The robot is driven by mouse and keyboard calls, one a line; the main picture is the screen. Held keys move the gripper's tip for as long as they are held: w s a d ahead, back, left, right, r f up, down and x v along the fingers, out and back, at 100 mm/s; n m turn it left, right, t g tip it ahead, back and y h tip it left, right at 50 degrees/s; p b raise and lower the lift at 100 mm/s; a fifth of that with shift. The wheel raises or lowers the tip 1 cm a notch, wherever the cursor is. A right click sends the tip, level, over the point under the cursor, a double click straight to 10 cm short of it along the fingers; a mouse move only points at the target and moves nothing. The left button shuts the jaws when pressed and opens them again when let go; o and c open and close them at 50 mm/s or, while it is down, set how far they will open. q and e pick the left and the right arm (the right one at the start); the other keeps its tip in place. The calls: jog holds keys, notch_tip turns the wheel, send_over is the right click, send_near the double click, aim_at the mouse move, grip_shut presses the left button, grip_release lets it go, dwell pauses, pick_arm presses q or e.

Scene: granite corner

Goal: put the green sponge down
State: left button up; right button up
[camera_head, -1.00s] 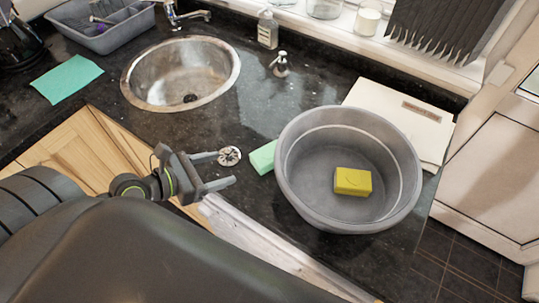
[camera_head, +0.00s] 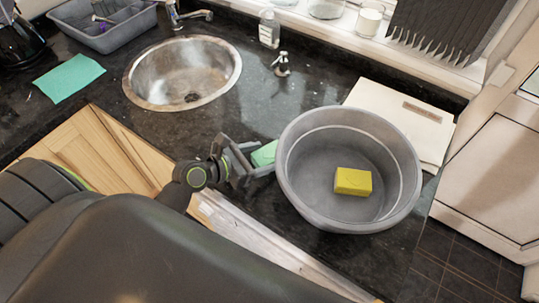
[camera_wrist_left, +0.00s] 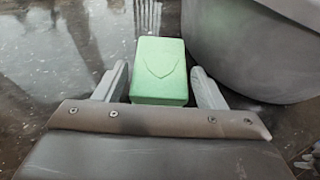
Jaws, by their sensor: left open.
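The green sponge (camera_head: 265,154) lies on the dark granite counter, just left of the grey basin. In the left wrist view the sponge (camera_wrist_left: 159,70) is a green block with a shield-like mark on its top. My left gripper (camera_head: 261,157) is open, with one finger on each side of the sponge's near part. In the left wrist view, small gaps show between the fingers (camera_wrist_left: 160,86) and the sponge. In the head view the gripper partly hides the sponge. My right gripper is in neither view.
The grey basin (camera_head: 293,190) with a yellow sponge (camera_head: 353,181) inside stands close on the right. A round sink (camera_head: 183,72), a soap pump (camera_head: 282,65) and a green cloth (camera_head: 68,77) are farther back. The counter's front edge is near.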

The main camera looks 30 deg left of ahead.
aim_at(264, 155)
pick_arm(q)
jog(key=x, duration=0.4)
jog(key=shift+c, duration=0.4)
jog(key=c, duration=0.7)
jog(key=shift+a+r, duration=0.1)
jog(key=shift+a, duration=0.05)
